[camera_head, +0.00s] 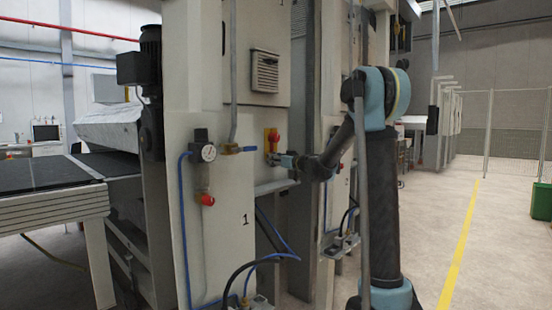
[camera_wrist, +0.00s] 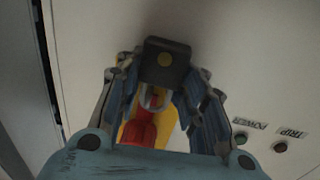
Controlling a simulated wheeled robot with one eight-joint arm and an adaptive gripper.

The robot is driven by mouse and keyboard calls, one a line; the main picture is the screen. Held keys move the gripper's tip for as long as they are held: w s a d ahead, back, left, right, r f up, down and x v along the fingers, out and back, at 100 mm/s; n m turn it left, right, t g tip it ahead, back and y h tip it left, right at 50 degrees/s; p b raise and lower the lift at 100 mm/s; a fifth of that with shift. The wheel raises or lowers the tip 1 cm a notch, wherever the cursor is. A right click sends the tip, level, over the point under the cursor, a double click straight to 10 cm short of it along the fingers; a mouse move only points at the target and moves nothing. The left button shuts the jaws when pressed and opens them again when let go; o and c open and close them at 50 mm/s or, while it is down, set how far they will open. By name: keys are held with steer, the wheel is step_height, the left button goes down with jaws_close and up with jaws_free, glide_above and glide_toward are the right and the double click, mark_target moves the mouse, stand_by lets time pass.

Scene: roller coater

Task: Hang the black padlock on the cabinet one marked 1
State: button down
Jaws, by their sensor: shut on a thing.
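I cannot tell whether the shackle passes through the handle. In the head view, my gripper (camera_head: 277,158) is at the front of the cabinet marked 1 (camera_head: 225,220), just below the red and yellow switch (camera_head: 272,137). The padlock is too small to make out there.
Blue and black hoses hang below.

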steer(key=shift+w+a+f, duration=0.15)
steer(key=shift+w+f, duration=0.05)
steer(key=c, duration=1.5)
jaws_free()
steer(key=o, duration=0.5)
steer(key=shift+w+f, duration=0.15)
steer(key=shift+c, duration=0.2)
steer(key=shift+o, duration=0.5)
steer(key=shift+w+f, duration=0.95)
steer(key=shift+w, duration=0.05)
steer(key=shift+s+r, duration=0.7)
steer(key=shift+s, duration=0.05)
steer(key=shift+s+r, duration=0.1)
